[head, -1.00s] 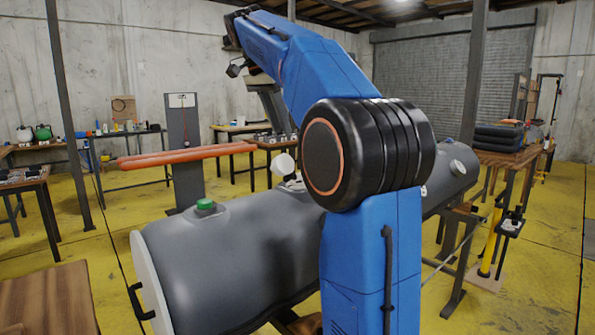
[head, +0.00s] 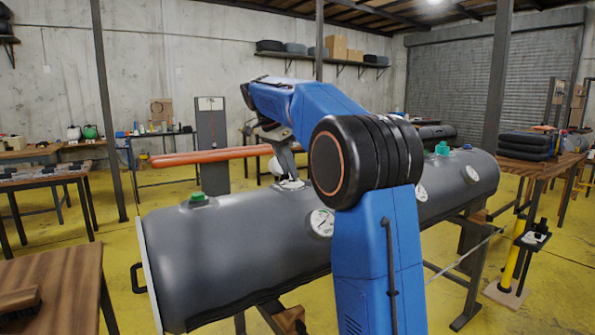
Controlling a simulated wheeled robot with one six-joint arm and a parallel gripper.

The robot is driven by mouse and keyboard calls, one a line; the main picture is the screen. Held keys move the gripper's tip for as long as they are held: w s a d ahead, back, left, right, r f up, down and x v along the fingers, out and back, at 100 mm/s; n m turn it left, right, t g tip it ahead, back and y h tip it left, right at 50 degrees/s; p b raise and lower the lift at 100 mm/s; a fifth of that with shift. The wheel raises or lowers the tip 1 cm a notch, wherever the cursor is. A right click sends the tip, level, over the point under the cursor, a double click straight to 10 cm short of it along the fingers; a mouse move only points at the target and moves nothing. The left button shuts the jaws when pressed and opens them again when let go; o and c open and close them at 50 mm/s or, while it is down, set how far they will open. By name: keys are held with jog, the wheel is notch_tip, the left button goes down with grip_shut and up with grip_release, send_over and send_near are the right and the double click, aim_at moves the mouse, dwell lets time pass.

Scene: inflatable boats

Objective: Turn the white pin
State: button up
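A long grey inflatable tube (head: 235,240) lies across the stands in front of me. On its top, near the middle, is a small white fitting (head: 290,184), probably the valve with the white pin; the pin itself is too small to make out. A round white disc (head: 276,166) shows just above and left of it. My gripper (head: 288,170) hangs from my blue arm at this spot, close over the fitting. Whether it touches the pin cannot be told. Its fingertips are small and partly merged with the fitting, so their opening is unclear.
Round gauges (head: 321,222) sit on the tube's near side. Green caps stand at its left (head: 197,197) and right (head: 442,148). A wooden table (head: 60,280) is at the lower left. An orange tube (head: 205,156) lies behind. Black stacked boats (head: 527,143) are at right.

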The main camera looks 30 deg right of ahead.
jog(key=shift+f, duration=0.2)
grip_shut()
